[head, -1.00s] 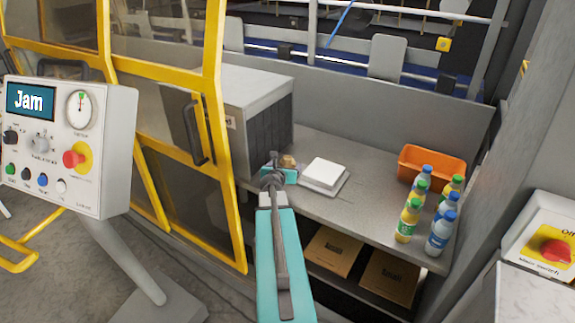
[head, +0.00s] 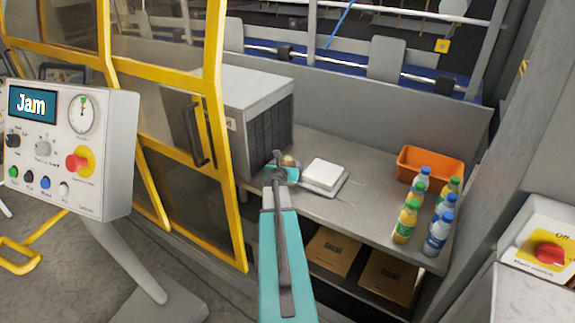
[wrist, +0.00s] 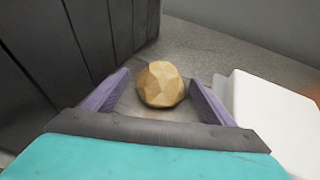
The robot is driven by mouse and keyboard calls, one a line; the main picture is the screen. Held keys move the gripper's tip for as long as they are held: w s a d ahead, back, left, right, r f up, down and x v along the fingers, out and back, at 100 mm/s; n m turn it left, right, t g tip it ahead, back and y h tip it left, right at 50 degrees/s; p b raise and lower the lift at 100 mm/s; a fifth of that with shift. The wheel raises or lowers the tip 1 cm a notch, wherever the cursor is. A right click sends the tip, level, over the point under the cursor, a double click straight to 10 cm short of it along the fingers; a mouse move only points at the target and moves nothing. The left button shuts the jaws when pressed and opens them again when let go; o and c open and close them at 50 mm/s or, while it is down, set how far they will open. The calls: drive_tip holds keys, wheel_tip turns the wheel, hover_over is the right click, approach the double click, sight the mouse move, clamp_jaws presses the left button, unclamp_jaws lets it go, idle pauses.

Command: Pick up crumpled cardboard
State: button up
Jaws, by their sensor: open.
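The crumpled cardboard is a tan, faceted ball (wrist: 161,84) on the grey counter. In the wrist view it lies between and slightly beyond the two purple fingers of my gripper (wrist: 157,98). The fingers are apart, with visible space on both sides of the ball. In the head view my gripper (head: 283,165) is over the counter, and only a bit of the cardboard (head: 289,160) shows past it. The rest is hidden behind my gripper.
A white scale (head: 325,174) stands close on the right, and a grey cabinet (head: 262,115) close on the left. An orange bin (head: 431,163) and several bottles (head: 438,232) stand further right. A control panel (head: 72,150) reads "Jam".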

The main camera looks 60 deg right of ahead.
sight(287, 159)
idle(0.5)
drive_tip(key=c, duration=1.1)
drive_tip(key=shift+r, duration=0.1)
drive_tip(key=shift+r, duration=4.9)
